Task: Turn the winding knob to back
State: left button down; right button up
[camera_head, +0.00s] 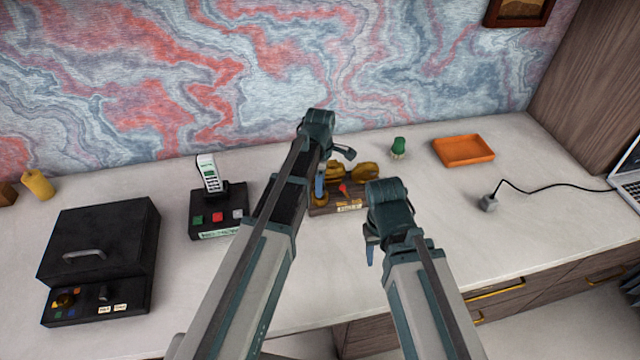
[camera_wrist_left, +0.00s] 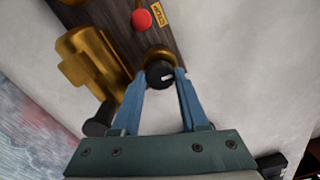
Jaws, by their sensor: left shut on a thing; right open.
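The winding knob (camera_wrist_left: 160,74) is a black round knob with a short white mark on a brass collar, at one end of a wooden base (camera_wrist_left: 128,22). In the left wrist view my left gripper (camera_wrist_left: 160,80) has its two blue fingers closed on either side of the knob. In the head view my left gripper (camera_head: 320,185) is at the left end of the wooden base (camera_head: 325,211), and my arm hides the knob there. My right gripper (camera_head: 370,256) hangs in front of the base, apart from it; its fingers are mostly hidden.
The base carries a brass body (camera_head: 362,170), a red button (camera_head: 343,188) and a label. A phone (camera_head: 209,172) on a black stand and a black box (camera_head: 100,240) are left. A green object (camera_head: 398,147), orange tray (camera_head: 464,150) and plug (camera_head: 488,203) are right.

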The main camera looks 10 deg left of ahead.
pick_arm(q)
jog(key=shift+n, duration=0.6)
jog(key=shift+c, duration=2.2)
grip_release()
jog(key=shift+m, duration=0.3)
